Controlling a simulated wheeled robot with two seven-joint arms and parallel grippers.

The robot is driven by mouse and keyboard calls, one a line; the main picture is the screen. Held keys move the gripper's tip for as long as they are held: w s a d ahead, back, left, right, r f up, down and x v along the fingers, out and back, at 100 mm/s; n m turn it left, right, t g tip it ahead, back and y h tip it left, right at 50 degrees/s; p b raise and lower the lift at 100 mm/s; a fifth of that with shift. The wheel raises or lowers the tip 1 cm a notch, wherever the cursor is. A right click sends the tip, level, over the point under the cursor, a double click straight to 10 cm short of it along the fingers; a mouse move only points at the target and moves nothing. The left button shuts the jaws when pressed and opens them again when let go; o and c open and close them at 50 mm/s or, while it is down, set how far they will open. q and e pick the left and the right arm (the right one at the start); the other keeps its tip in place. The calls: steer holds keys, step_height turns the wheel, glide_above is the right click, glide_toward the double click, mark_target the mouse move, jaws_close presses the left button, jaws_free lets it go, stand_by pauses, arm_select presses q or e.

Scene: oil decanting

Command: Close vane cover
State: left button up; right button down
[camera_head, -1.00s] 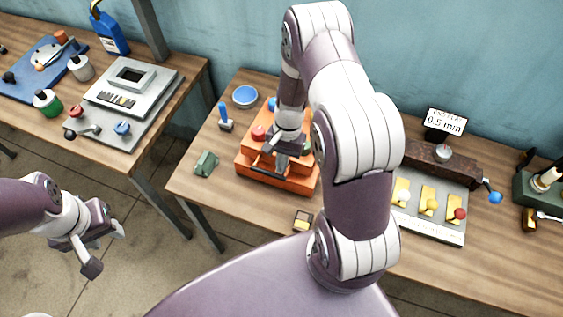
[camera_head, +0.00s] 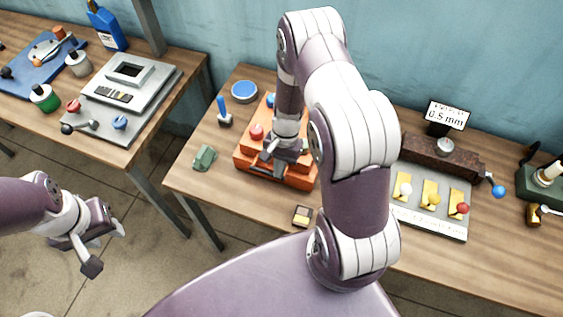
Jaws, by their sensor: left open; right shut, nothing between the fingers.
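The orange device (camera_head: 247,157) stands on the middle table, with a red knob (camera_head: 256,131) on its left and a blue knob (camera_head: 271,99) at its back. I cannot make out the vane cover for certain, as my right arm and gripper hide much of the device's top and right side. My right gripper (camera_head: 273,160) is shut and empty, pointing down over the middle of the device; whether it touches is unclear. My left gripper (camera_head: 106,247) is open and empty, over the floor at the lower left, away from the tables.
A blue dish (camera_head: 244,91), a blue-handled tool (camera_head: 224,112) and a green block (camera_head: 205,157) lie left of the device. A small yellow-black box (camera_head: 302,216) lies in front. A plate with coloured knobs (camera_head: 431,211) stands right. A grey machine (camera_head: 130,92) occupies the left table.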

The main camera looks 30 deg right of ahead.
steer(key=shift+s+a+f, duration=0.1)
steer(key=shift+s+f, duration=0.3)
steer(key=shift+f, duration=0.05)
steer(key=shift+r+p, duration=0.35)
steer(key=a+v, duration=0.1)
steer(key=v, duration=1.3)
steer(key=shift+r, duration=0.2)
